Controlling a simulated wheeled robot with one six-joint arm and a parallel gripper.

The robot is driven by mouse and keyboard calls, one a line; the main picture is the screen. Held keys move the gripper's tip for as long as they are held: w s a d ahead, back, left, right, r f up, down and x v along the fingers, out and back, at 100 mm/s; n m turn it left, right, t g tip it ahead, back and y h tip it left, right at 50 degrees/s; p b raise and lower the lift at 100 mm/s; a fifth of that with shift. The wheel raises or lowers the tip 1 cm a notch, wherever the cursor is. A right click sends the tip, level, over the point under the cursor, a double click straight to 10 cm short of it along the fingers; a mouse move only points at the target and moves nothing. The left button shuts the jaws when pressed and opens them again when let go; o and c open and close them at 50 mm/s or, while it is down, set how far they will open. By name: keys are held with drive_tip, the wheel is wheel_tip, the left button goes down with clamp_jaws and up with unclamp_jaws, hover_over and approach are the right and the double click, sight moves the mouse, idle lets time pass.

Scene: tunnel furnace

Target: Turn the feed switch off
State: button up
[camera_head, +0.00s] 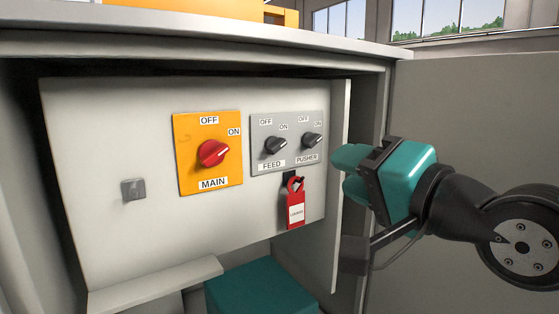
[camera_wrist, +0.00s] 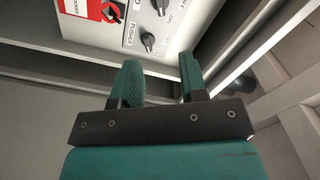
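The feed switch (camera_head: 275,146) is a black knob on a grey plate (camera_head: 259,164), left of the similar pusher switch (camera_head: 312,141). Its pointer appears turned up and right, toward ON. In the wrist view the pusher knob (camera_wrist: 148,41) shows ahead between the fingers, with the feed knob (camera_wrist: 161,6) cut by the top edge. My gripper (camera_head: 342,172) is to the right of the grey plate, near the panel's right edge. In the wrist view its teal fingers (camera_wrist: 160,72) stand apart with nothing between them. It does not touch the feed switch.
A red tag (camera_head: 295,207) on a red lock hangs below the grey plate. The orange plate with the red main switch (camera_head: 213,153) is to the left. The cabinet's right frame (camera_head: 370,110) and overhanging top (camera_head: 210,38) border the panel. A teal box (camera_head: 262,288) sits below.

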sight(279, 148)
drive_tip(key=p+x, duration=0.5)
drive_tip(key=p, duration=0.2)
drive_tip(key=p+x, duration=0.5)
drive_tip(key=p, duration=0.1)
drive_tip(key=p+x, duration=0.5)
drive_tip(key=p, duration=0.2)
drive_tip(key=shift+a+r+p, duration=0.1)
drive_tip(key=shift+r+p, duration=0.2)
drive_tip(key=shift+w+a+f+p, duration=0.3)
drive_tip(key=shift+w+a+p, duration=0.15)
drive_tip(key=shift+w+p, duration=0.2)
drive_tip(key=c, duration=0.6)
drive_tip(key=shift+o, duration=0.2)
